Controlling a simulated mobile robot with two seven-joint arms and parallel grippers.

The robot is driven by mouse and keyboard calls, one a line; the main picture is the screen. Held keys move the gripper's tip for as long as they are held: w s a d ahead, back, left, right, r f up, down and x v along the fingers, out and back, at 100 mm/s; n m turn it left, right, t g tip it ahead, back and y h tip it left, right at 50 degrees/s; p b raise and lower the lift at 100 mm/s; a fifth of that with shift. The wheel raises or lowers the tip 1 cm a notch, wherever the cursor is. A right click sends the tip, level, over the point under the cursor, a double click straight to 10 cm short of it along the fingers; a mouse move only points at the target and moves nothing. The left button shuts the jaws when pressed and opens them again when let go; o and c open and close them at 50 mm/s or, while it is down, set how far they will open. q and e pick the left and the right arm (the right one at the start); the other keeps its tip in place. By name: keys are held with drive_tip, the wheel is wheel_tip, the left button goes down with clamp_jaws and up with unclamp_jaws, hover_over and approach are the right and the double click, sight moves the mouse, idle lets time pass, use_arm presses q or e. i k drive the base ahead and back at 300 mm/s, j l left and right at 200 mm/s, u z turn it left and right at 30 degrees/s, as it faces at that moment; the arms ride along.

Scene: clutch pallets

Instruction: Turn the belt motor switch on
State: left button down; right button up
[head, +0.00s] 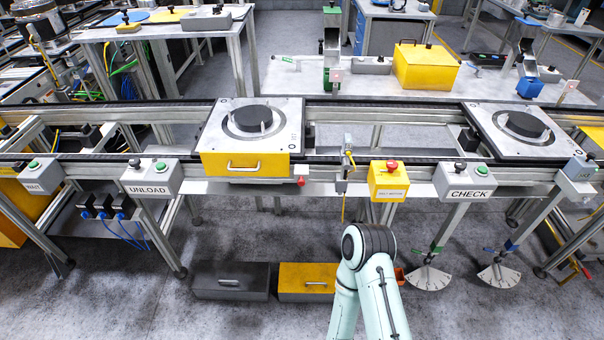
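A yellow switch box (377,184) with a red knob (391,165) on top hangs on the near rail of the conveyor, right of centre. Its small front label seems to read "BELT MOTOR". I cannot tell the knob's position. One of my pale green arms rises from the bottom of the head view, below and in front of this box, with its dark joint apart from it. Neither of my grippers shows.
Grey UNLOAD (148,178) and CHECK (463,181) boxes with knobs and green buttons flank it on the rail. Clutch pallets (285,140) (492,147) sit on the conveyor. Grey (231,285) and yellow (306,285) boxes lie on the floor. Open floor is in front.

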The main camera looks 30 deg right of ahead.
sight(391, 165)
drive_tip(key=z, duration=1.75)
